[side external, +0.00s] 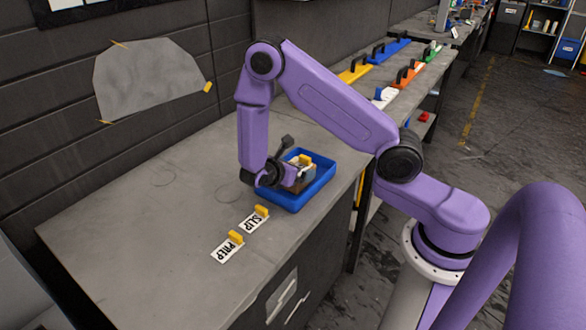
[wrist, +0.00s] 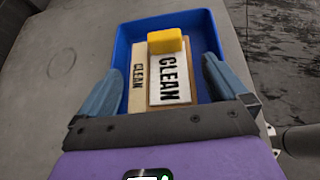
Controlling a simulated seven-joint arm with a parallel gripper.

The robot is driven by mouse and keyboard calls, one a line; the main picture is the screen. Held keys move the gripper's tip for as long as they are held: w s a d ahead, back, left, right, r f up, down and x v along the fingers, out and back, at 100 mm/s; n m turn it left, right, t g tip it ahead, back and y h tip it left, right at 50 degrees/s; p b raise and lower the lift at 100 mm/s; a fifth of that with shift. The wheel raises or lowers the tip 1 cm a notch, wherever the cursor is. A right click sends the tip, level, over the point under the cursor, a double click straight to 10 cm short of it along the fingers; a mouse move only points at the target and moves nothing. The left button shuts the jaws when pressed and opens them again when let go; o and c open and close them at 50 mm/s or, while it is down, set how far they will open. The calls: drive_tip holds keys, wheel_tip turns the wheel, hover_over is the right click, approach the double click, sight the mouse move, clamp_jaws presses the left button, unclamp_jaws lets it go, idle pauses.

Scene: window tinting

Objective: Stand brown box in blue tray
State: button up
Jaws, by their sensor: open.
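The brown box (wrist: 139,92) is inside the blue tray (wrist: 122,48) in the wrist view, with a "CLEAN" label on it. A white "CLEAN" piece with a yellow block (wrist: 166,41) shows beside or on it; I cannot tell which. My gripper (wrist: 164,70) is open, with one blue-grey finger on each side of these. I cannot tell whether the fingers touch anything. In the side view, my gripper (side external: 274,172) is low at the left side of the tray (side external: 318,186), partly hiding the brown box (side external: 291,184).
Cards marked "SLIP" (side external: 254,221) and "PREP" (side external: 228,247) with yellow tabs lie on the grey bench (side external: 130,230), in front of the tray. Several coloured tools with black handles (side external: 385,50) lie farther back. The bench left of the tray is mostly clear.

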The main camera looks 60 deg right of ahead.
drive_tip(key=w+v, duration=0.1)
drive_tip(key=v, duration=1)
drive_tip(key=s+a+r+m+y, duration=0.2)
drive_tip(key=s+r+y, duration=0.1)
drive_tip(key=s, duration=0.5)
drive_tip(key=s+a+r+m+y, duration=0.1)
drive_tip(key=s+r+y, duration=0.2)
drive_tip(key=s, duration=0.6)
drive_tip(key=s+a+r+m+y, duration=0.2)
drive_tip(key=s+r+y, duration=0.2)
drive_tip(key=s, duration=0.5)
drive_tip(key=y, duration=0.2)
drive_tip(key=shift+a+m+g+y, duration=0.3)
drive_tip(key=shift+a, duration=0.05)
drive_tip(key=shift+r, duration=0.1)
